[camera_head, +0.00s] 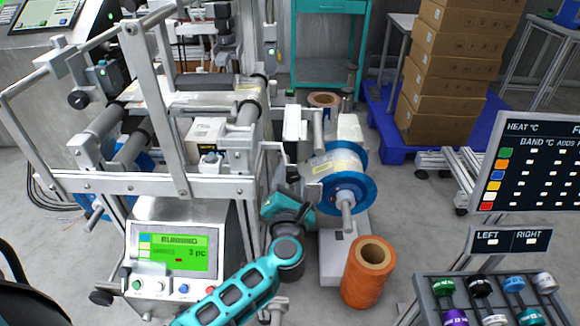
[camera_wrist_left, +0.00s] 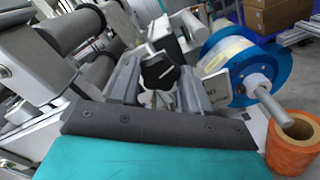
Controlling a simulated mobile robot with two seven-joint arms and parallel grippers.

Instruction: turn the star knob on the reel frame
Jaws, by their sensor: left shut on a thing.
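The black star knob (camera_wrist_left: 160,70) shows in the left wrist view, in line with the two grey fingers of my left gripper (camera_wrist_left: 157,84), one finger on each side. The gripper is shut on the knob. In the head view my left gripper (camera_head: 287,193) reaches up from below to the right side of the reel frame (camera_head: 235,186), and the knob cannot be made out there. A reel with blue flanges (camera_head: 357,191) sits on a spindle just right of the gripper. It also shows in the left wrist view (camera_wrist_left: 213,49). My right gripper is not in view.
An orange roll (camera_head: 364,280) stands right of my left arm. A control box with a green screen (camera_head: 178,246) sits left of it. A rack of coloured spools (camera_head: 490,292) and a dark display (camera_head: 535,170) are at right. Stacked cartons (camera_head: 450,75) stand behind.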

